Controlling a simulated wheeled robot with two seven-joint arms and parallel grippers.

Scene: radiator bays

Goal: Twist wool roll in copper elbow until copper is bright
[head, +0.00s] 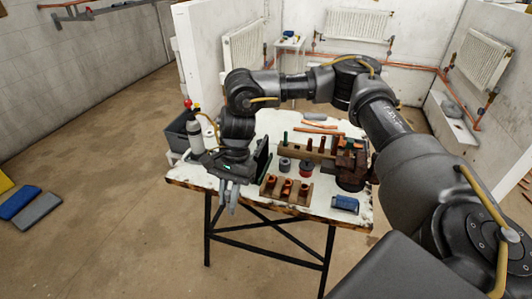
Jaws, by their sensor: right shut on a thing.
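Short copper fittings (287,187) stand in a small wooden block (266,190) at the front of the white bench (325,212); they look like the elbows, but they are too small to tell how bright they are. My right gripper (228,208) hangs, fingers down, by the bench's front left edge, left of the block and apart from it. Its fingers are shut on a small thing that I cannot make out. I cannot identify the wool roll for certain. My left gripper is not in view.
A rusty vise (352,168) stands at the bench's right. A long wooden rack (292,151) with upright pieces lies behind two small round tins (284,164). A bottle (195,138) and dark crate (178,138) stand left.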

